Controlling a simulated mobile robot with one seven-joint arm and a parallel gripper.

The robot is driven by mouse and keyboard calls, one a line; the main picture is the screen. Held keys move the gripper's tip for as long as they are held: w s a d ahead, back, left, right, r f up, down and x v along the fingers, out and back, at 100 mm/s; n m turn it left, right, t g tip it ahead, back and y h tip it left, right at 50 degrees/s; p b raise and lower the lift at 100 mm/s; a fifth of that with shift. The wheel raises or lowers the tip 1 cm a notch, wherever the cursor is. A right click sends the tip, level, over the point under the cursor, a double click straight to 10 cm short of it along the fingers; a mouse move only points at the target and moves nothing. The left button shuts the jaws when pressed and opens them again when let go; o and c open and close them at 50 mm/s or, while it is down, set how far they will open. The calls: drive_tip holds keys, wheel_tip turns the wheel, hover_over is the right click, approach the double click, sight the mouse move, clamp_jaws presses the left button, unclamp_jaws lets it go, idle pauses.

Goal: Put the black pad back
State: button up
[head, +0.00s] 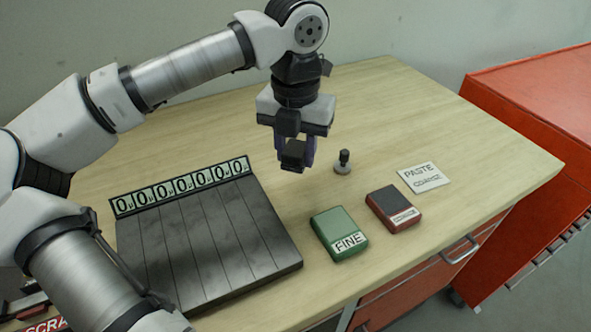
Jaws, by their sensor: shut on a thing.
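My gripper (295,156) hangs pointing down above the table, right of the dark slotted board. Its bluish fingers are closed around a small dark block, which I take to be the black pad (292,157). The fingers and gripper body partly hide it. It appears to be held above the tabletop, but its exact height is hard to tell. A red block with a dark top (391,207) and a white label lies at the right. A green block marked FINE (338,232) lies beside it. A pale card reading PASTE COARSE (424,178) lies flat behind the red block.
The dark board (205,245), with a strip of numbered labels (180,187) along its back edge, fills the left front. A small black-knobbed metal piece (343,162) stands right of my gripper. A red cabinet (540,110) is at the far right. The table's back is clear.

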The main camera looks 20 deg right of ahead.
sight(295, 187)
wheel_tip(295, 187, down, 6)
drive_tip(key=shift+r+p, duration=0.2)
drive_tip(key=shift+p, duration=0.2)
drive_tip(key=shift+f, duration=0.15)
drive_tip(key=shift+f+b, duration=0.25)
drive_tip(key=shift+b, duration=0.1)
drive_tip(key=o, duration=1)
drive_tip(key=shift+r, duration=0.1)
drive_tip(key=shift+c, duration=0.2)
drive_tip(key=shift+r, duration=0.1)
wheel_tip(295, 187, up, 12)
drive_tip(key=shift+r+b, duration=0.1)
drive_tip(key=shift+b, duration=0.3)
